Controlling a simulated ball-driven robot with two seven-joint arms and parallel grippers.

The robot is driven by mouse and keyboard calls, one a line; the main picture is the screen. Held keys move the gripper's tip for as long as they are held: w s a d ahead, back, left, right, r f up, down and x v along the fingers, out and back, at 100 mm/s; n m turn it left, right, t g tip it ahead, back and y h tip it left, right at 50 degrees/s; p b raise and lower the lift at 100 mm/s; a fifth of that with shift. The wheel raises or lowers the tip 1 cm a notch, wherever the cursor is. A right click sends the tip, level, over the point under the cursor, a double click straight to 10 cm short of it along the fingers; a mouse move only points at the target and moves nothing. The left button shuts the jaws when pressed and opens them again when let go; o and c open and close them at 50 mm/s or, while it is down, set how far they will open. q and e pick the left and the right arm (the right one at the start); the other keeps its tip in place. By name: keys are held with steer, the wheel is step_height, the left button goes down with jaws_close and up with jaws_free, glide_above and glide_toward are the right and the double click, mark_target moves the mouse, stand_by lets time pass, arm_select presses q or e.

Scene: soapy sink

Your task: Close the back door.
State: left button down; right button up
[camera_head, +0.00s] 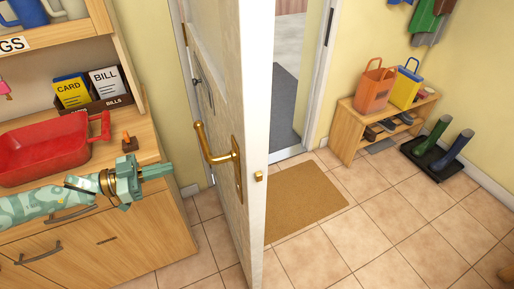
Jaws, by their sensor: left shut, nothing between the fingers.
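The white back door (257,100) stands open, swung inward, with its edge towards me. Its brass lever handle (215,152) is on the left face, and a brass latch shows on the edge. The doorway (296,75) behind it is partly hidden by the door and shows a grey mat outside. My left gripper (158,171), pale green, is shut and empty. It is over the front of the wooden cabinet, left of the door and apart from the handle. My right gripper is not in view.
A red tray (45,150) and a bills box (108,105) are on the cabinet (130,235). A brown doormat (300,200) lies right of the door. A shoe bench (350,125) with two bags and a boot tray (432,160) stand along the right wall. The tiled floor between is clear.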

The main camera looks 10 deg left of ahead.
arm_select(q)
glide_toward(228, 151)
steer(key=shift+h, duration=0.4)
steer(key=x, duration=0.6)
steer(key=shift+w+d+f+b, duration=0.3)
steer(key=shift+w+b, duration=0.05)
steer(key=shift+n, duration=0.3)
